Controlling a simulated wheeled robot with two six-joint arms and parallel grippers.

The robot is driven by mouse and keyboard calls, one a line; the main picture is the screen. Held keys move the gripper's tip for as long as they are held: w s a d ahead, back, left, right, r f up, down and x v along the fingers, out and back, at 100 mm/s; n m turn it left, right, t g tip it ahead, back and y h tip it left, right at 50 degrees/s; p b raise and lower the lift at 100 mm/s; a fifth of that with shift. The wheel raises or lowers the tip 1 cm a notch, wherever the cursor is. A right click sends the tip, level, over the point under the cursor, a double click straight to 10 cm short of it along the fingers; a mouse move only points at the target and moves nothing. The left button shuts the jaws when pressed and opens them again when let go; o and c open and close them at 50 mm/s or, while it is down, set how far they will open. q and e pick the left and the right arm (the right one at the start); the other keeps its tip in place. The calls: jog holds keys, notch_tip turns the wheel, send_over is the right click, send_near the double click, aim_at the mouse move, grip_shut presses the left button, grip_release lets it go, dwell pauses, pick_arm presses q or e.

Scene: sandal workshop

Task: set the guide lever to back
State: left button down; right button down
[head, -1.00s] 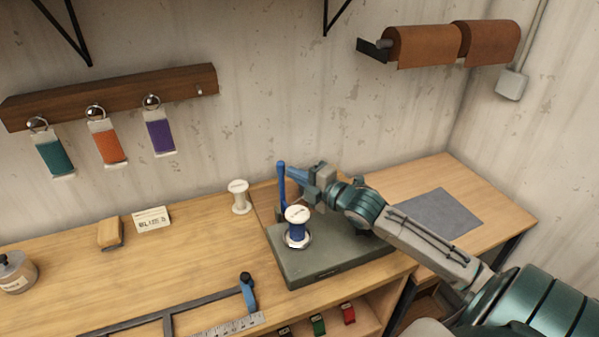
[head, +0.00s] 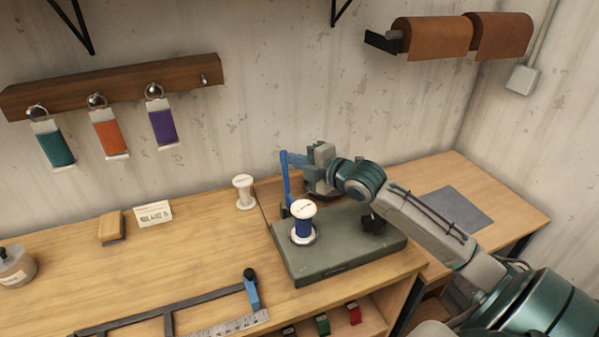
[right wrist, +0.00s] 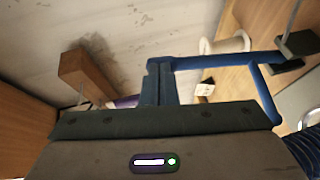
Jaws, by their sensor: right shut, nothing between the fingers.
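The blue guide lever (head: 286,180) stands nearly upright at the back left of the grey-green machine base (head: 330,262). In the right wrist view a blue bar, which looks like the lever (right wrist: 225,61), runs right from the fingertips toward a dark block. My right gripper (head: 296,160) is shut and empty, its fingertips at the lever's upper end. The fingers (right wrist: 158,82) look close to or touching the lever; I cannot tell which. My left gripper is not in view.
A blue-wound spool (head: 303,226) stands on the base in front of the lever. A black knob (head: 372,223) is at its right. A white spool (head: 244,192) stands behind left. A framed ruler tool (head: 235,325) lies at front left. A grey mat (head: 455,208) lies right.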

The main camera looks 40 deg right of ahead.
jog(key=w+d+f+m+g+p, duration=0.1)
jog(key=w+g+p, duration=0.1)
jog(key=w+g, duration=0.2)
jog(key=shift+w+d+m, duration=0.25)
jog(key=shift+w+m, duration=0.05)
jog(key=shift+w, duration=0.85)
jog(key=shift+s, duration=0.1)
jog(key=shift+s+a+f+p, duration=0.1)
jog(key=shift+s+p, duration=0.05)
jog(key=shift+s, duration=0.25)
jog(key=shift+s+a+f+p, duration=0.1)
jog(key=shift+s+p, duration=0.05)
jog(key=shift+s, duration=0.2)
jog(key=shift+r, duration=0.1)
